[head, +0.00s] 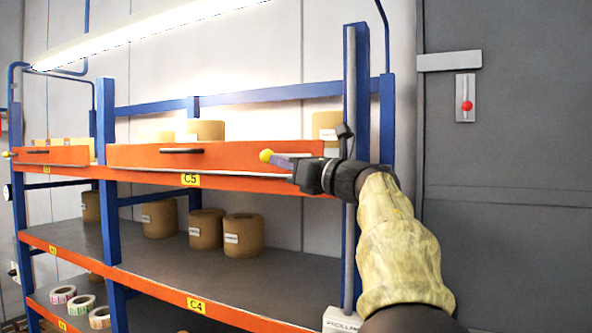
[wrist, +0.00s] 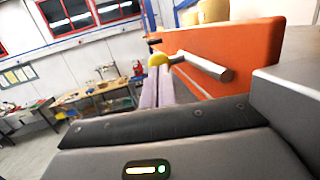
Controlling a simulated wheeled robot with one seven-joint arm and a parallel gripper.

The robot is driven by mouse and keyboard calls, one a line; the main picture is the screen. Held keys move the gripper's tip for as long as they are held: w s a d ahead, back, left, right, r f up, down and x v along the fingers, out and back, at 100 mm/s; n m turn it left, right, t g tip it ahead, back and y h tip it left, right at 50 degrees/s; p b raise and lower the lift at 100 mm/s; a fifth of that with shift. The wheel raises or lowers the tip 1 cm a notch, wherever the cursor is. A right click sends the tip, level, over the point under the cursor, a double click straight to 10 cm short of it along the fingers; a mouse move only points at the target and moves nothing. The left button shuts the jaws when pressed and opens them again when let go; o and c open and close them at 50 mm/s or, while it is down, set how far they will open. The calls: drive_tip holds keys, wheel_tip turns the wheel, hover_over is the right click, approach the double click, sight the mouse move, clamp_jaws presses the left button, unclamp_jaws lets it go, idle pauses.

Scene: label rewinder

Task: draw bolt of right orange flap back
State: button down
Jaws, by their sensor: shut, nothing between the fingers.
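The right orange flap (head: 235,156) stands upright along the front of the upper shelf, with a dark handle on its face. Its bolt shows in the wrist view as a metal rod (wrist: 208,67) with a yellow knob (wrist: 157,59); in the head view the yellow knob (head: 266,156) is near the flap's right end. My gripper (head: 280,159) is shut and empty, its fingertips right at the knob. In the wrist view the pale purple fingers (wrist: 163,82) end just below the knob; I cannot tell if they touch it. My gripper hides part of the bolt in the head view.
A left orange flap (head: 55,155) has its own yellow knob (head: 6,154). A blue upright (head: 362,90) stands just right of my gripper. Brown rolls (head: 243,236) sit on the shelf below. A grey door (head: 510,200) is at the right.

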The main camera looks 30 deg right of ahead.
drive_tip(key=shift+a+r, duration=0.1)
drive_tip(key=shift+r, duration=0.05)
drive_tip(key=b+v, duration=0.6)
drive_tip(key=v, duration=0.8)
drive_tip(key=shift+d, duration=0.2)
